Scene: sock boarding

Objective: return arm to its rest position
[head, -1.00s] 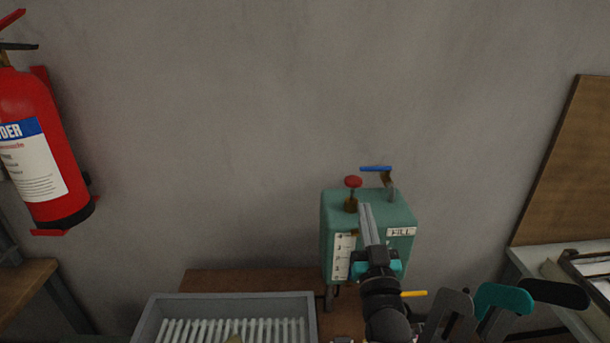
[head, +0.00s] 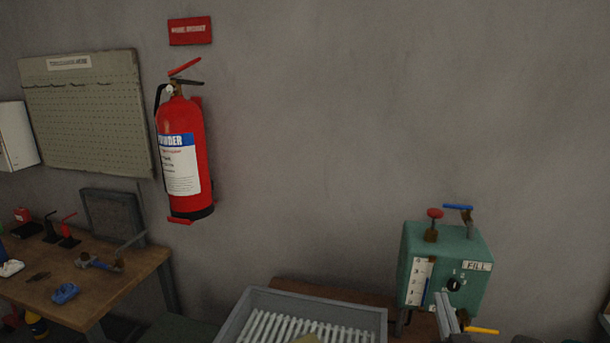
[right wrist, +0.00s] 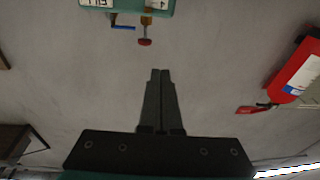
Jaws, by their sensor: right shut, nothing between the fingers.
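My right gripper (head: 447,312) shows at the bottom edge of the head view, in front of the green box. Only its grey fingers show there, and the rest of the arm is cut off. In the right wrist view the right gripper (right wrist: 160,74) has its two fingers together with nothing between them. It points at the grey wall, clear of the green box. My left gripper is out of view.
A green box (head: 477,245) with a red knob and blue lever stands right. Left of it is a grey slatted tray (head: 365,313). A red extinguisher (head: 191,130) hangs on the wall. A wooden bench (head: 115,285) with tools is far left.

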